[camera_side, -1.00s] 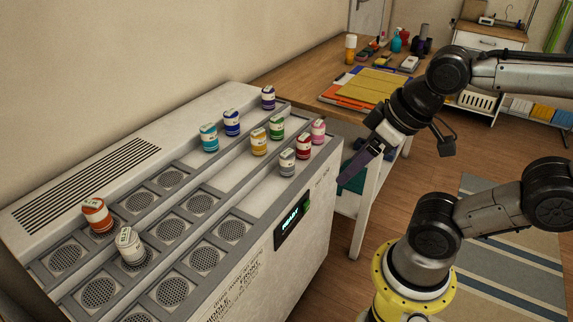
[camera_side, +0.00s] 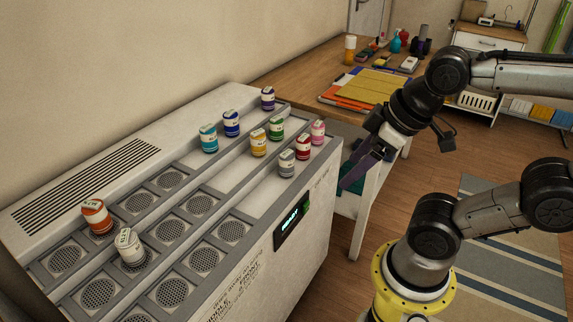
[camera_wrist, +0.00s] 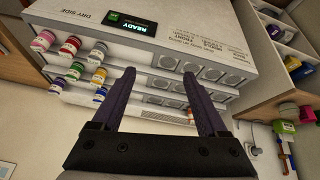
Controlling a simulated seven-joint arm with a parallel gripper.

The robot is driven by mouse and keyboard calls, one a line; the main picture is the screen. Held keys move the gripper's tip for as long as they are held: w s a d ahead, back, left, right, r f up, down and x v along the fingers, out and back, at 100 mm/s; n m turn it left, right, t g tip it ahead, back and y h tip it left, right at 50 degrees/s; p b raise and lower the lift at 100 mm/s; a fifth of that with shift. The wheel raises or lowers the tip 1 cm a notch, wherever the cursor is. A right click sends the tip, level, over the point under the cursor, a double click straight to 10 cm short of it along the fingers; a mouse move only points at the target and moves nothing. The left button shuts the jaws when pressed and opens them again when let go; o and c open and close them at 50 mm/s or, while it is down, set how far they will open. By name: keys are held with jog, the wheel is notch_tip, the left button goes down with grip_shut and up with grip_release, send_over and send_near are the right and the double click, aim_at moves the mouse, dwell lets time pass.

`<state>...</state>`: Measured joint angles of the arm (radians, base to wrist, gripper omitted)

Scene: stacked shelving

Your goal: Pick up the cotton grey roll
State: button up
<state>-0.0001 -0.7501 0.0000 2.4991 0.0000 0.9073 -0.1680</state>
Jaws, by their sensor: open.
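The grey roll (camera_side: 287,162) stands upright on the front step of the white shelving unit, at the left end of a short row beside the red roll (camera_side: 303,146) and the pink roll (camera_side: 318,131). In the wrist view the grey roll (camera_wrist: 98,53) is left of the fingers, with its top towards the camera. My gripper (camera_side: 360,168) is off the right side of the unit, apart from every roll. Its purple fingers (camera_wrist: 158,73) are spread and empty in the wrist view.
Yellow (camera_side: 258,142) and green (camera_side: 276,128) rolls stand one step behind. Teal (camera_side: 208,138), blue (camera_side: 231,123) and purple (camera_side: 268,98) rolls are higher. Orange (camera_side: 97,216) and white (camera_side: 129,246) rolls stand far left. A wooden table (camera_side: 300,84) is behind.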

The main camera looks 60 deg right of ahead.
jog(key=w+r+n, duration=0.4)
jog(key=r+n, duration=0.1)
jog(key=n, duration=0.2)
jog(key=n+g, duration=0.6)
jog(key=n, duration=0.4)
send_over(287, 153)
notch_tip(287, 153, down, 16)
jog(key=shift+d+f, duration=0.15)
jog(key=shift+f, duration=0.05)
notch_tip(287, 153, down, 7)
jog(key=shift+r, duration=0.1)
jog(key=shift+w+f, duration=0.1)
jog(key=shift+f, duration=3)
jog(key=c, duration=1.2)
jog(key=shift+r, duration=0.1)
